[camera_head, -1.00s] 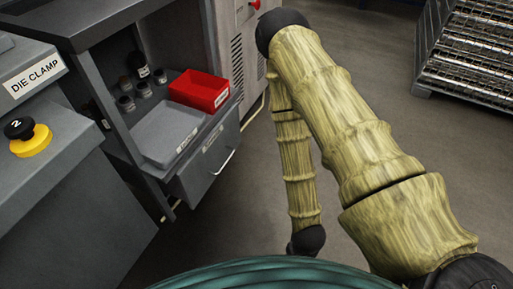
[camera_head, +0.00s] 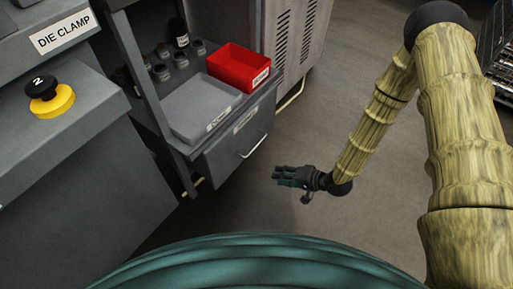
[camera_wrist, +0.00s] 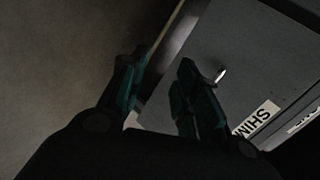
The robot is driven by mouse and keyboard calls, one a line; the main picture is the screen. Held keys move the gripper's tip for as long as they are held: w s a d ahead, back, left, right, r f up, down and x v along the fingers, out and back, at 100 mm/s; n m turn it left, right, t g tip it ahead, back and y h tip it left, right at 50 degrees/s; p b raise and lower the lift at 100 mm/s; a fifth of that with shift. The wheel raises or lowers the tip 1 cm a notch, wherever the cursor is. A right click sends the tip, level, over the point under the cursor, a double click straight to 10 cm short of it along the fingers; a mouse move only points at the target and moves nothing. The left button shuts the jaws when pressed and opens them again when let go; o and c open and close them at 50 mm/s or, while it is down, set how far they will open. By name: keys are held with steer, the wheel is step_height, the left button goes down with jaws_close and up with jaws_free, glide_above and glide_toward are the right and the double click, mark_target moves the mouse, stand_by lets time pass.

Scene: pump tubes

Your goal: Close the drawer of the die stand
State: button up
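The die stand (camera_head: 172,112) is a dark grey open cabinet left of centre in the head view. Its grey drawer (camera_head: 222,158) sits below the shelf, with a white label and a pale bar handle (camera_head: 254,147) on its front. How far the drawer stands out is hard to tell. My gripper (camera_head: 279,178) is right of and below the handle in the picture, apart from it and empty. In the wrist view, its two fingers (camera_wrist: 157,80) are spread. The drawer front (camera_wrist: 240,60) fills the right side there, with a label reading "SHIM…" and part of the handle (camera_wrist: 220,75).
The shelf above the drawer holds a grey tray (camera_head: 192,104), a red bin (camera_head: 236,66) and several dark jars. A console with a yellow and black knob (camera_head: 50,98) stands at left. A grey cabinet (camera_head: 296,35) is behind. The floor right of the drawer is clear.

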mark_target(257, 145)
steer(key=w+r+g+y+b, duration=0.1)
steer(key=w+r+y+b, duration=0.1)
steer(key=w+r+y, duration=0.45)
steer(key=shift+n+g+h, duration=0.35)
steer(key=shift+n+g, duration=0.05)
steer(key=shift+g, duration=0.2)
steer(key=shift+w+d+b+x, duration=0.1)
steer(key=shift+w+b+x, duration=0.2)
steer(key=shift+b+x, duration=0.95)
steer(key=shift+w+d+b+x, duration=0.1)
steer(key=shift+w+b+x, duration=0.2)
steer(key=shift+x, duration=2)
steer(key=shift+w+d+b+x, duration=0.1)
steer(key=shift+w+b+x, duration=0.4)
steer(key=shift+x, duration=1.25)
steer(key=shift+s+f, duration=0.1)
steer(key=shift+f, duration=0.1)
jaws_close()
